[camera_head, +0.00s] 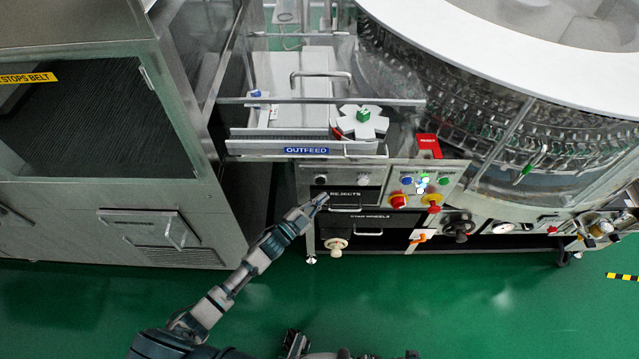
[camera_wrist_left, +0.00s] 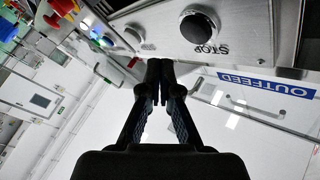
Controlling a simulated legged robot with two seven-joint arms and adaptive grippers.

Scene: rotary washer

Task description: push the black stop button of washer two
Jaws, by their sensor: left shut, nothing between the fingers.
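The black stop button (camera_head: 320,179) sits at the left of a grey panel above the REJECTS drawer. In the left wrist view it is a round black knob (camera_wrist_left: 200,27) beside an upside-down STOP label. My left gripper (camera_head: 321,199) is shut and empty, its tips just below the button in the head view. In the wrist view the closed fingertips (camera_wrist_left: 160,66) are apart from the button, below and left of it. I cannot tell the exact gap in depth.
A second panel with a red emergency knob (camera_head: 398,201) and coloured buttons stands to the right. The OUTFEED sign (camera_head: 306,151) and clear guards are above. A steel cabinet (camera_head: 120,215) stands left. Valve handles (camera_head: 458,228) stick out lower right. The green floor is clear.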

